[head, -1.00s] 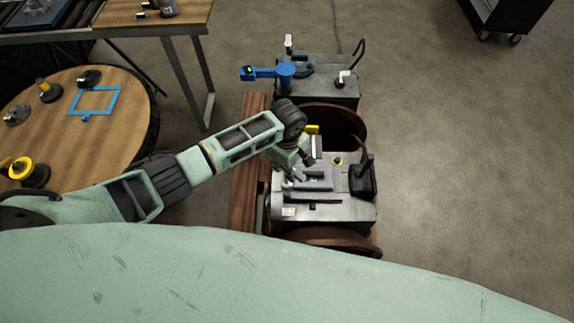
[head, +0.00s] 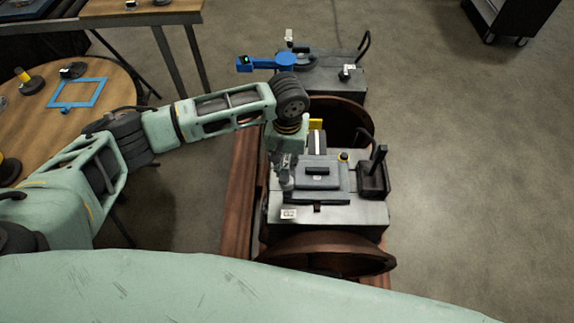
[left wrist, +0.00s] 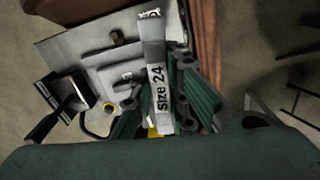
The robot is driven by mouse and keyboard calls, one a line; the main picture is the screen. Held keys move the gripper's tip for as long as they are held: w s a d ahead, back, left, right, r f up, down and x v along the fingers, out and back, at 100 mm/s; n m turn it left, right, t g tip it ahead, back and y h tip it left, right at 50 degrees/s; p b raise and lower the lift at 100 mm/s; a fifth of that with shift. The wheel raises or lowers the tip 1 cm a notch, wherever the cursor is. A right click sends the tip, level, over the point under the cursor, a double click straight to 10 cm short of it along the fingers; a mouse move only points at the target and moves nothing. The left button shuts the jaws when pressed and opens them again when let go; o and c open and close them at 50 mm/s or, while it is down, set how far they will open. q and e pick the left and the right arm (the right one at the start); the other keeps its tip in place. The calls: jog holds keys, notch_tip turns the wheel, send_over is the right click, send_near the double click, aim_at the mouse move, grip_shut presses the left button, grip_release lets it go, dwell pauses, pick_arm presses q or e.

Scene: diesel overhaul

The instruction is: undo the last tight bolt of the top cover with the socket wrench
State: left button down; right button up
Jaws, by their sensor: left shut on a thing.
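My left gripper (head: 284,165) points down over the left side of the top cover. In the left wrist view, its fingers (left wrist: 158,98) are shut on a grey socket wrench (left wrist: 157,60) marked "Size 24". The wrench's far end reaches beyond the fingers, by the cover's edge. The top cover (head: 318,180) is a grey stepped plate with a dark handle, lying on the near engine block (head: 350,214). It also shows in the left wrist view (left wrist: 102,60). The gripper and wrench hide its left edge. I cannot tell whether the socket sits on a bolt. My right gripper is not in view.
A dark bracket with an upright lever (head: 374,178) stands right of the cover. A second block (head: 330,83) with a blue tool (head: 270,63) lies farther back. A round wooden table (head: 95,125) with a blue frame (head: 78,93) is at left.

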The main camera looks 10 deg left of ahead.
pick_arm(q)
jog(key=m+p, duration=0.1)
jog(key=m, duration=0.3)
jog(key=shift+m+p, duration=0.3)
jog(key=shift+p, duration=0.1)
jog(key=m, duration=0.3)
jog(key=f+m+p, duration=0.1)
jog(key=m, duration=0.1)
jog(key=shift+m, duration=0.4)
notch_tip(320, 180, down, 2)
jog(key=shift+f+b, duration=0.25)
jog(key=shift+b, duration=0.15)
jog(key=shift+f, duration=0.4)
